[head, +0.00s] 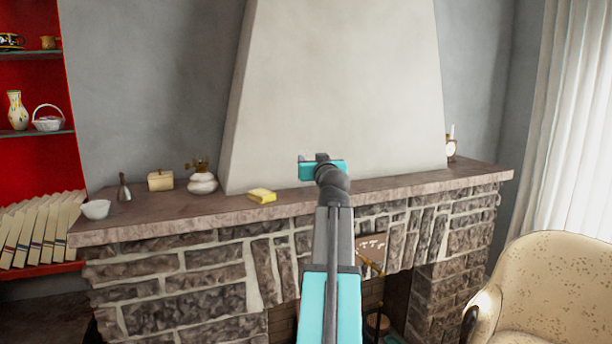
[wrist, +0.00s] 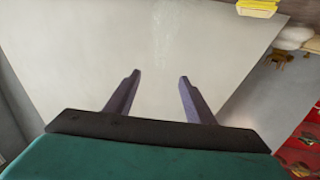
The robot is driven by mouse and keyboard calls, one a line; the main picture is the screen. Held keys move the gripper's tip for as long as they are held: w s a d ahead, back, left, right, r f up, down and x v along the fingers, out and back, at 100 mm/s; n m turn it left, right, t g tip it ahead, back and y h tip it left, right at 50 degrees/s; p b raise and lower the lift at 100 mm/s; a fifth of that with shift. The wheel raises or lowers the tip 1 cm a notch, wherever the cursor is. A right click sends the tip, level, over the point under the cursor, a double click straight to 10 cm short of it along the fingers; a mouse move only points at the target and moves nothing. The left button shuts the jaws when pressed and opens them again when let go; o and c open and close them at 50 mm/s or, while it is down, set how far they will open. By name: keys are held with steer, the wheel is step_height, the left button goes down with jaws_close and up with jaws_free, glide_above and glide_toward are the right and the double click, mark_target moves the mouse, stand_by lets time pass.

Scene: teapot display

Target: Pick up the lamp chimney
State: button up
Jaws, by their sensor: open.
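I cannot make out a lamp chimney for certain. A small oil lamp (head: 202,183) with a round white base and a brass burner stands on the mantel, with no clear glass seen above it. It also shows at the upper right of the wrist view (wrist: 290,37). Faint pale streaks lie ahead of the fingers in the wrist view; I cannot tell whether they are clear glass or wall texture. My gripper (wrist: 156,76) is open with nothing seen between its two fingers. In the head view it is in front of the chimney breast, to the right of the lamp.
The stone mantel (head: 390,187) also holds a white bowl (head: 95,209), a dark slender-necked bottle (head: 124,190), a cream box (head: 160,181), a yellow block (head: 262,195) and a small clock (head: 450,148). An armchair (head: 550,285) stands at the right. The mantel's middle looks mostly clear.

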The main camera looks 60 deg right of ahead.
mark_target(307, 154)
steer(key=p+x, duration=0.1)
steer(key=x, duration=0.5)
steer(key=shift+w+d, duration=0.1)
steer(key=shift+d, duration=0.1)
steer(key=shift+x, duration=0.75)
steer(key=shift+p, duration=0.3)
steer(key=shift+f+p+x, duration=0.15)
steer(key=shift+p+x, duration=0.35)
steer(key=shift+x, duration=0.8)
steer(key=shift+f+p+x, duration=0.15)
steer(key=shift+p+x, duration=0.35)
steer(key=shift+x, duration=0.8)
jaws_close()
